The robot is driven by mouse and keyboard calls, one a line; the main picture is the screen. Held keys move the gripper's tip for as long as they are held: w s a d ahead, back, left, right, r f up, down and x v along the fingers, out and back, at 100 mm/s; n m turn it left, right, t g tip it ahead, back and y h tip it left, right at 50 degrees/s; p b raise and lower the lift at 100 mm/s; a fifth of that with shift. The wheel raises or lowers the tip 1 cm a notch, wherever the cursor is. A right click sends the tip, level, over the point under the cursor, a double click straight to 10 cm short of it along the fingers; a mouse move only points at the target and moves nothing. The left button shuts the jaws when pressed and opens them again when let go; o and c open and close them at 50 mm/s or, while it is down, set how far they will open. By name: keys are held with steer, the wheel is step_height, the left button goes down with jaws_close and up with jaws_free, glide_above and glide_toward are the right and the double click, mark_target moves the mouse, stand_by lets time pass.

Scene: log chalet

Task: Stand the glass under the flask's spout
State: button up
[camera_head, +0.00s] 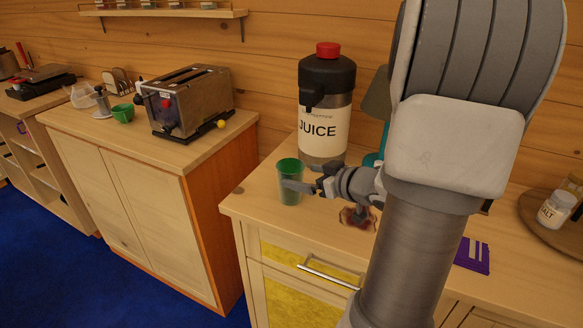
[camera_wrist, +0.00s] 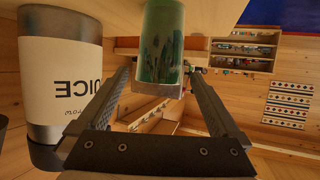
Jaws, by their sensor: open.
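The green glass (camera_head: 289,183) stands upright on the counter, in front and to the left of the juice flask (camera_head: 325,125). The flask has a black top, a red cap and a black spout (camera_head: 311,95) on its front left. The glass is a little left of the line below the spout. My gripper (camera_head: 304,177) is open beside the glass, with one finger across its front in the head view. In the wrist view the glass (camera_wrist: 160,42) shows between and just beyond my open fingers (camera_wrist: 160,76). The flask (camera_wrist: 60,75) appears upside down at left there.
A brown patterned object (camera_head: 357,217) lies below my wrist, partly hidden. A teal-based lamp (camera_head: 376,105) stands right of the flask. A purple item (camera_head: 473,256) and a salt jar (camera_head: 556,210) are farther right. A gap separates this counter from the toaster (camera_head: 188,101) cabinet.

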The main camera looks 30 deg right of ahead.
steer(key=shift+p+v, duration=0.35)
steer(key=shift+v, duration=1.3)
